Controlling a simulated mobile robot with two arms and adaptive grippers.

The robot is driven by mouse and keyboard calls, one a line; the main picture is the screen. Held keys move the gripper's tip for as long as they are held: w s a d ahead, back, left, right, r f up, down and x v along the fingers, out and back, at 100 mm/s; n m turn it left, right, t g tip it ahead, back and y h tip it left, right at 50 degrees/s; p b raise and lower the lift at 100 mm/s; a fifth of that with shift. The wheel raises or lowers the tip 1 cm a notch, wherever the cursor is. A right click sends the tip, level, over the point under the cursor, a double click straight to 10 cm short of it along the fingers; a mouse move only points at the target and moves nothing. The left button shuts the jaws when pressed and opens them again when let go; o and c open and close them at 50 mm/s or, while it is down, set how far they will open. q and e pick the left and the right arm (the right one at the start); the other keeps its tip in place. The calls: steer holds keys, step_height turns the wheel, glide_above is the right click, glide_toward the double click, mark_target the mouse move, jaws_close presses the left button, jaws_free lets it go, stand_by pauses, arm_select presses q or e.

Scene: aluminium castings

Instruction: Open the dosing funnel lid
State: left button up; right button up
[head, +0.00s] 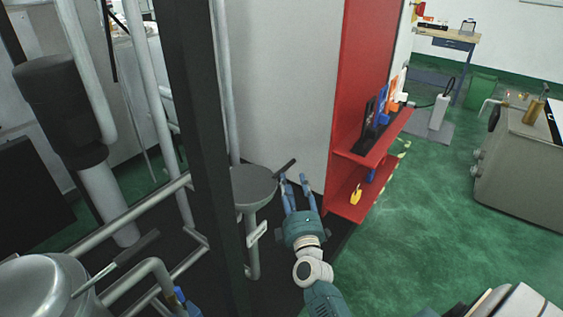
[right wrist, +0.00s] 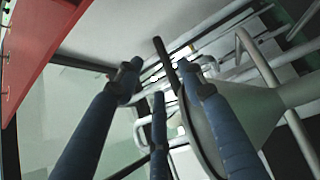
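The dosing funnel (head: 250,207) is a grey cone on a pipe in the middle of the head view. Its flat round lid (head: 247,183) lies closed on top, with a dark bar handle (head: 286,168) sticking out to the right. My right gripper (head: 294,184) is just right of the funnel, fingers spread and empty, close to the handle. In the right wrist view the handle (right wrist: 163,52) shows beyond and between the spread fingers; contact cannot be made out. The funnel (right wrist: 275,98) is on the right there. Blue parts at the head view's lower left may be my left gripper (head: 181,296).
A red shelf unit (head: 356,105) with tools stands just right of my right gripper. A dark upright post (head: 205,150) stands left of the funnel. Pipes and a metal vessel (head: 45,290) fill the left.

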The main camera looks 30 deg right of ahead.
mark_target(288, 167)
steer(key=x, duration=0.5)
steer(key=shift+w+d+f, duration=0.1)
steer(key=shift+w, duration=0.15)
steer(key=x, duration=0.2)
steer(key=shift+w+d, duration=0.15)
steer(key=shift+w, duration=0.35)
arm_select(q)
steer(key=shift+s, duration=0.2)
arm_select(e)
jaws_close()
